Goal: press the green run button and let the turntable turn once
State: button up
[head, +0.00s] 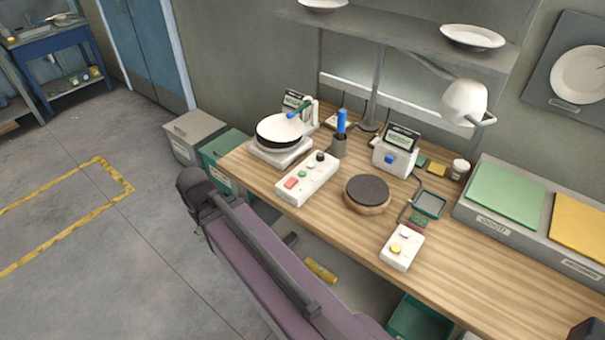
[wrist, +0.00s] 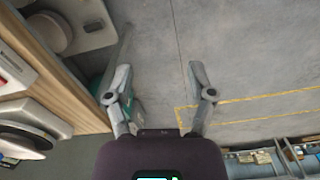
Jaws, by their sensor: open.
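In the head view, a white control box (head: 308,180) sits near the bench's front edge. It carries a green button (head: 302,174) between a red button (head: 291,183) and a black knob (head: 320,157). The turntable (head: 279,150) stands behind it to the left, with a white plate (head: 280,129) with a dark side on it. A blue-and-teal piece reaches over the plate. In the wrist view, my gripper (wrist: 159,78) is open and empty, its fingers wide apart over the grey floor, beside the bench edge. I cannot clearly make out its fingers in the head view.
The wooden bench (head: 459,262) also holds a dark round pad (head: 367,188), a small box with a yellow button (head: 401,247) and a display unit (head: 396,152). A lamp (head: 464,101) and plate shelf (head: 420,40) overhang the back.

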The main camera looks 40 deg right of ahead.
grip_shut()
dwell(1.2)
